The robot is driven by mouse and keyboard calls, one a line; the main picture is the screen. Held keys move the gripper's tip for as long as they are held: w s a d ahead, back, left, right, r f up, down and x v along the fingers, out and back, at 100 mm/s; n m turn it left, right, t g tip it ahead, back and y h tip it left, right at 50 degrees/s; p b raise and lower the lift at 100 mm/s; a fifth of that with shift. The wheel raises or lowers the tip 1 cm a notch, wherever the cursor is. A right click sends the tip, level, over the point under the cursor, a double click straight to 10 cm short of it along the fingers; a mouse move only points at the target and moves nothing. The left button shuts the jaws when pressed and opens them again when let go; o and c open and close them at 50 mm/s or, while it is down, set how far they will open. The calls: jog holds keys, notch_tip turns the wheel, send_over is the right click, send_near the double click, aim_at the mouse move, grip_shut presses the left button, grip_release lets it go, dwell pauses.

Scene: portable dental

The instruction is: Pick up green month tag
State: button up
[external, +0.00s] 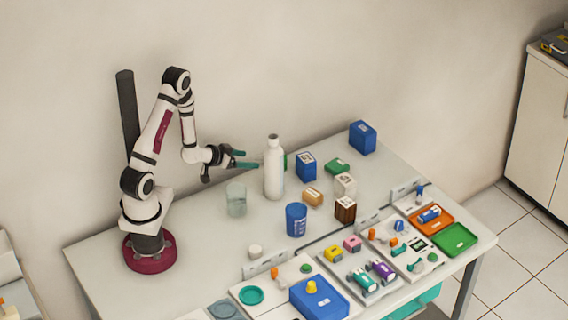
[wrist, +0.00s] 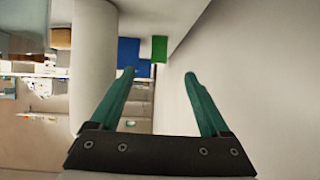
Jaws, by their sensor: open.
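My gripper (external: 249,160) is open and empty, raised above the back of the table, its teal fingers pointing right toward the white bottle (external: 274,170). It also shows open in the wrist view (wrist: 160,74). I cannot tell for sure which green thing is the month tag. A small green block (external: 337,166) lies right of the bottle, behind a white block. Another green thing (external: 284,161) is mostly hidden behind the bottle. In the wrist view, a green patch (wrist: 159,48) shows beyond the fingers, beside a blue box (wrist: 129,50).
The white bottle also stands close left of the fingers in the wrist view (wrist: 94,65). A clear cup (external: 236,200), a blue cup (external: 296,219) and a blue box (external: 306,167) stand nearby. Trays with small items, including a green tray (external: 454,239), fill the front right.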

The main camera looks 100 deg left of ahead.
jog(key=shift+t+y, duration=0.3)
jog(key=shift+t, duration=0.4)
jog(key=x, duration=1.5)
jog(key=shift+a, duration=0.4)
jog(key=shift+r, duration=0.1)
grip_shut()
